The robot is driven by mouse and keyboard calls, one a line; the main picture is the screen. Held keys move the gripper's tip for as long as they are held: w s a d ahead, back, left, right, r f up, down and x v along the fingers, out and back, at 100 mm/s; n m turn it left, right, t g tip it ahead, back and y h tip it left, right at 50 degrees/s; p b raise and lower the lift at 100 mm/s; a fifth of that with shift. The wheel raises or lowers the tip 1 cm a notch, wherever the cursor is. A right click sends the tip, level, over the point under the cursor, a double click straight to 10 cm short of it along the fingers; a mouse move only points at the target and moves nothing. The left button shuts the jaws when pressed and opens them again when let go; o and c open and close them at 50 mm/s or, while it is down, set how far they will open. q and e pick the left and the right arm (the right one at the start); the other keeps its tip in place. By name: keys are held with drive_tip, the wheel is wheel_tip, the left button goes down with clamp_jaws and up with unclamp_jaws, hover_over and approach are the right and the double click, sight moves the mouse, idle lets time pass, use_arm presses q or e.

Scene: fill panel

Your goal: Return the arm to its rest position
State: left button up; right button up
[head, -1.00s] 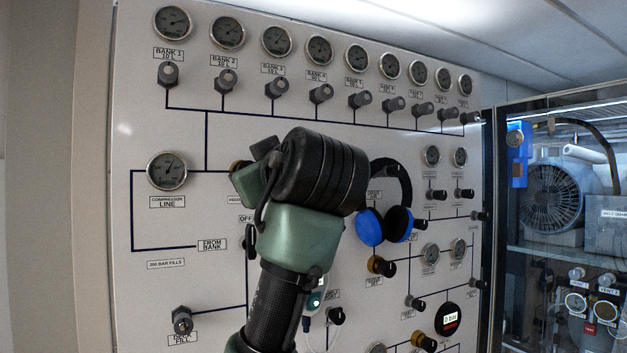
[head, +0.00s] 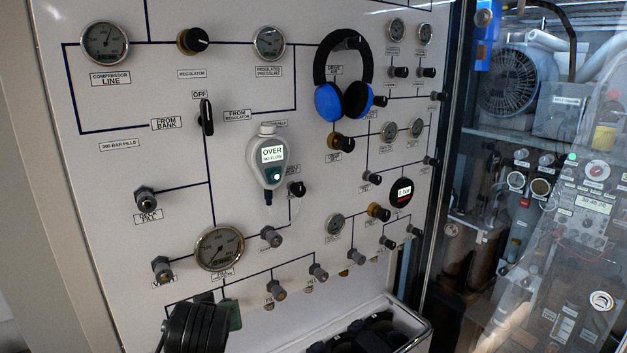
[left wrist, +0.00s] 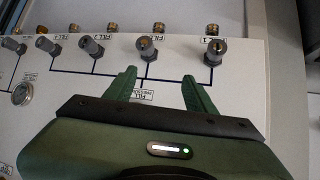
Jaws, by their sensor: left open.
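My left arm shows at the bottom of the head view as a black wrist joint with a green part beside it, low in front of the panel (head: 95,190). In the left wrist view my left gripper (left wrist: 158,88) has its two green fingers spread apart with nothing between them. Fill valves, such as a dark grey one (left wrist: 146,48), stand on the panel beyond the fingertips. I cannot tell whether the fingers touch the panel. The fingers are not visible in the head view. My right gripper shows in no view.
Blue and black headphones (head: 342,80) hang on the panel. A grey handheld analyser (head: 267,162) reading OVER is mounted at mid-panel. A metal-rimmed bin (head: 418,335) with dark contents stands at the lower right. A glass-fronted cabinet (head: 520,180) is at the right.

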use_arm(q)
drive_tip(key=s+a+f+m+g+h, duration=0.1)
drive_tip(key=s+f+m+g, duration=0.2)
drive_tip(key=s+f, duration=1.1)
drive_tip(key=s+f+m+g+h, duration=0.15)
drive_tip(key=s+f, duration=0.25)
drive_tip(key=s, duration=0.5)
drive_tip(key=s+f+m+g+h, duration=0.15)
drive_tip(key=s+f, duration=0.25)
drive_tip(key=s, duration=0.6)
wheel_tip(320, 180, down, 28)
drive_tip(key=s+g+b, duration=0.2)
drive_tip(key=b, duration=0.1)
drive_tip(key=s+a+f+g+y+b, duration=0.1)
drive_tip(key=s+a+f+b, duration=0.1)
drive_tip(key=s+f, duration=1.4)
wheel_tip(320, 180, down, 4)
drive_tip(key=shift+s+a+r, duration=0.15)
drive_tip(key=shift+s+r, duration=0.05)
drive_tip(key=shift+s, duration=0.1)
